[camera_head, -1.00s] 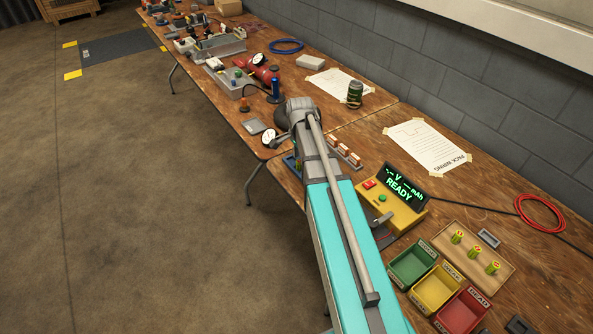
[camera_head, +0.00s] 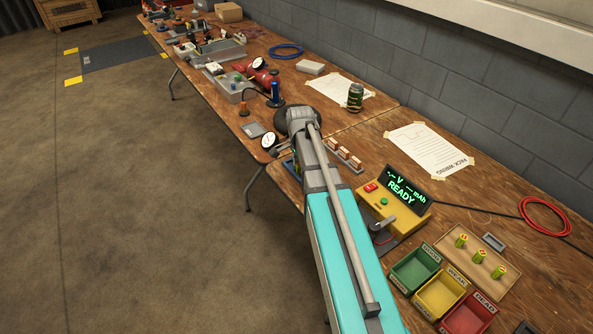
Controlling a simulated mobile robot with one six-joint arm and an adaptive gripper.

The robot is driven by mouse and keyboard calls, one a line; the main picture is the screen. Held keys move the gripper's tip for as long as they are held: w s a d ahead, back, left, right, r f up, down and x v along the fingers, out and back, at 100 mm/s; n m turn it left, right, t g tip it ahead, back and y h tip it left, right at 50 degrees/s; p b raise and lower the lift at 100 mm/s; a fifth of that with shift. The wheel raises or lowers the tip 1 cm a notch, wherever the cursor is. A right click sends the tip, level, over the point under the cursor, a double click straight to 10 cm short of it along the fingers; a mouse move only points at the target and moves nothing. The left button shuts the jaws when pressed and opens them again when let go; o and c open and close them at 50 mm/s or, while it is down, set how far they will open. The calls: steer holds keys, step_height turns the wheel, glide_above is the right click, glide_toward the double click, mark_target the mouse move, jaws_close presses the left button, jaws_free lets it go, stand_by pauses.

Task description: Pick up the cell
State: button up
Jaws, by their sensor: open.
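Three small yellow-green cells stand upright in a wooden tray (camera_head: 445,250) on the right of the bench: a left cell (camera_head: 461,241), a middle cell (camera_head: 481,256) and a right cell (camera_head: 498,272). A yellow tester (camera_head: 408,215) stands left of the tray, its display reading READY in green. My turquoise arm reaches up the middle of the picture, over the bench edge. My gripper cannot be made out; the arm's far end hides it. No cell is seen off the tray.
Green (camera_head: 415,268), yellow (camera_head: 440,293) and red (camera_head: 467,315) bins stand in front of the tray. Several orange-and-white blocks sit in a holder (camera_head: 332,146) beside my arm. A red cable coil (camera_head: 545,216) lies at right. A taped paper (camera_head: 430,148) lies behind the tester.

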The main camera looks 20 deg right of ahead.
jaws_close()
steer(key=shift+r, duration=0.2)
step_height(320, 180, up, 2)
steer(key=shift+r+p, duration=0.1)
steer(key=shift+p, duration=1.1)
steer(key=s+r+p, duration=1)
steer(key=s, duration=0.4)
steer(key=shift+a+r+p, duration=0.2)
steer(key=shift+a+p, duration=0.1)
steer(key=shift+a, duration=0.1)
steer(key=shift+d, duration=0.15)
